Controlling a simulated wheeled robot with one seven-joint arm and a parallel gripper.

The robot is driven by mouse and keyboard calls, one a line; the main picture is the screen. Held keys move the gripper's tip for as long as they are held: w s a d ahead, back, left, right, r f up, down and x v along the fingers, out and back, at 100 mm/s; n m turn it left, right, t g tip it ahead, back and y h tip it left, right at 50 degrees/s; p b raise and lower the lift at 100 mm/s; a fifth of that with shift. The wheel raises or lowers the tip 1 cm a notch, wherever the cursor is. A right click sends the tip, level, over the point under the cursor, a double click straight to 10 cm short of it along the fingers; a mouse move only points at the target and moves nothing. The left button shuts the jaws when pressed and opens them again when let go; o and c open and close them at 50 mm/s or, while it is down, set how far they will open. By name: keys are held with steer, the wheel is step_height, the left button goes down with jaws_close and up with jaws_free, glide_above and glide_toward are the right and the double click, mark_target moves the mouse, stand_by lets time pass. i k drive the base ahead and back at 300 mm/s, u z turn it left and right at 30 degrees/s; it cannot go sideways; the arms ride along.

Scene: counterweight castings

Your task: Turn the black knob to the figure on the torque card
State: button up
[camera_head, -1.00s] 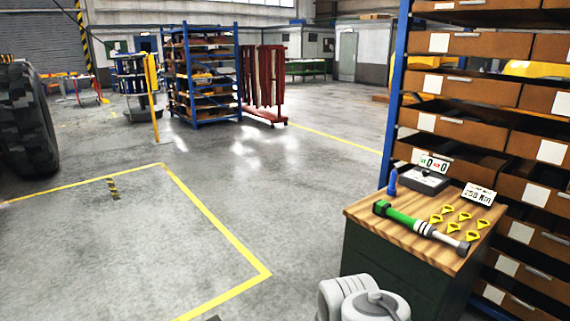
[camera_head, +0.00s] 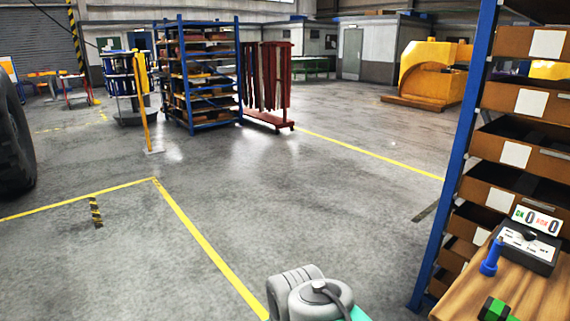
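The wooden-topped bench (camera_head: 470,300) is cut off at the lower right. On it stands a dark box with a pale top plate (camera_head: 525,248), with a small dark round part on it that may be a knob. Only one green and black end of the green tool (camera_head: 494,309) shows, at the bottom edge; the rest is out of frame. I cannot tell which part is the black knob. The torque card is not in view now. My gripper is not in view; only part of my own arm shows at the bottom.
A blue upright object (camera_head: 490,258) stands beside the box. An OK/NOK sign (camera_head: 537,219) reading zeros stands behind it. A blue-framed rack of brown bins (camera_head: 518,103) rises behind the bench. Open floor with yellow lines (camera_head: 205,243) lies left.

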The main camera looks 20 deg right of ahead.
mark_target(529, 234)
steer(key=z, duration=0.1)
steer(key=i, duration=0.95)
steer(key=z, duration=0.8)
steer(key=i, duration=0.7)
steer(key=z, duration=1.15)
steer(key=i, duration=2.1)
steer(key=z, duration=0.2)
